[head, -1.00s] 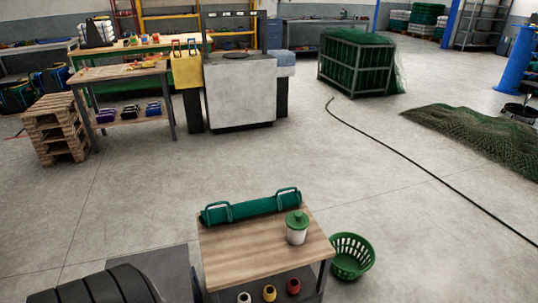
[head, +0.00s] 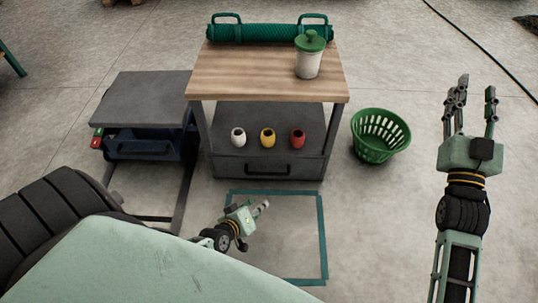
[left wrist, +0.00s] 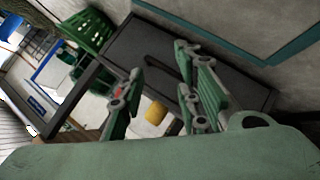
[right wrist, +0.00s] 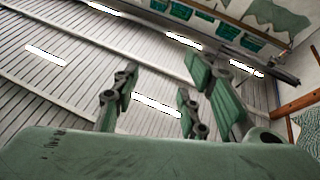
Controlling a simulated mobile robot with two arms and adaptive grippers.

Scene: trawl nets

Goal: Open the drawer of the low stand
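The low stand (head: 270,87) has a wooden top and a dark shelf, in the middle of the head view. Its grey drawer (head: 230,168), with a dark bar handle (head: 268,170), looks shut below the shelf. My left gripper (head: 262,207) is in front of the drawer, low and a little apart from it in the head view. In the left wrist view its fingers (left wrist: 160,100) are spread and empty, with the drawer front and dark handle (left wrist: 158,38) beyond them. My right gripper (head: 474,98) is raised at the right, pointing up, open and empty.
White, yellow (head: 267,138) and red (head: 298,137) spools sit on the shelf. A green net roll (head: 270,33) and lidded jar (head: 309,62) stand on top. A green basket (head: 380,135) is right, a grey-topped cart (head: 145,97) left. Teal tape (head: 322,240) outlines bare floor in front.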

